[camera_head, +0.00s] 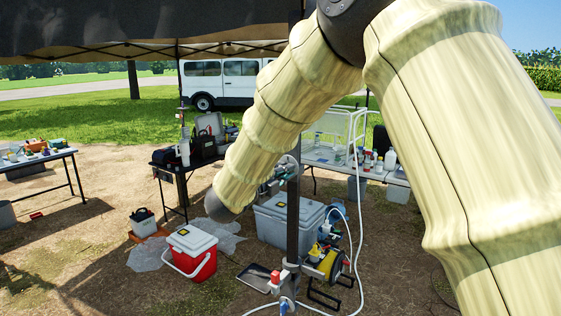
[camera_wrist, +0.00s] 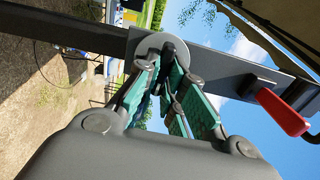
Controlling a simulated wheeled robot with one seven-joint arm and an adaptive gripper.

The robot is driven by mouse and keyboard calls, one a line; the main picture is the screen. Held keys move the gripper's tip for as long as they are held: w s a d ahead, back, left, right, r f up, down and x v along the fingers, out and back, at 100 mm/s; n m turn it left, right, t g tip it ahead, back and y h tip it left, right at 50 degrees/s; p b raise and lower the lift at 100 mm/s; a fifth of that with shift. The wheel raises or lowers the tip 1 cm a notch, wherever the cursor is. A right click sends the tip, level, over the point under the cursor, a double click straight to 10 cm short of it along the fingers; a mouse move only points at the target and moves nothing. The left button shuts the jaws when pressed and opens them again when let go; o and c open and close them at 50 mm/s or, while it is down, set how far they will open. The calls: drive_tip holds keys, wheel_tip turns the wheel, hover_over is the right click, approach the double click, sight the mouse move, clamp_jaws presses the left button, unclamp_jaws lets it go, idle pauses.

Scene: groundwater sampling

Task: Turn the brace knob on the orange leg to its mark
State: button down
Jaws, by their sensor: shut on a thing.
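A dark upright tent leg (camera_head: 293,225) stands in front of me in the head view. It also crosses the wrist view as a dark bar (camera_wrist: 75,33). I see no orange on it. A round grey knob (camera_wrist: 150,42) sits on this bar, and its disc also shows on the leg in the head view (camera_head: 288,163). My gripper (camera_wrist: 168,52) has its teal fingers closed together at this knob, shut on its dark middle part. In the head view my gripper (camera_head: 278,177) is partly hidden behind my arm. I cannot make out a mark on the knob.
A red handle (camera_wrist: 283,112) sticks out from the grey bracket beside the fingers. Lower on the leg is a red-topped fitting (camera_head: 275,277). A grey cooler (camera_head: 270,222), a red cooler (camera_head: 190,255) and a yellow hose reel (camera_head: 328,263) stand on the ground around it.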

drive_tip(key=shift+r+n, duration=0.1)
drive_tip(key=shift+n, duration=0.3)
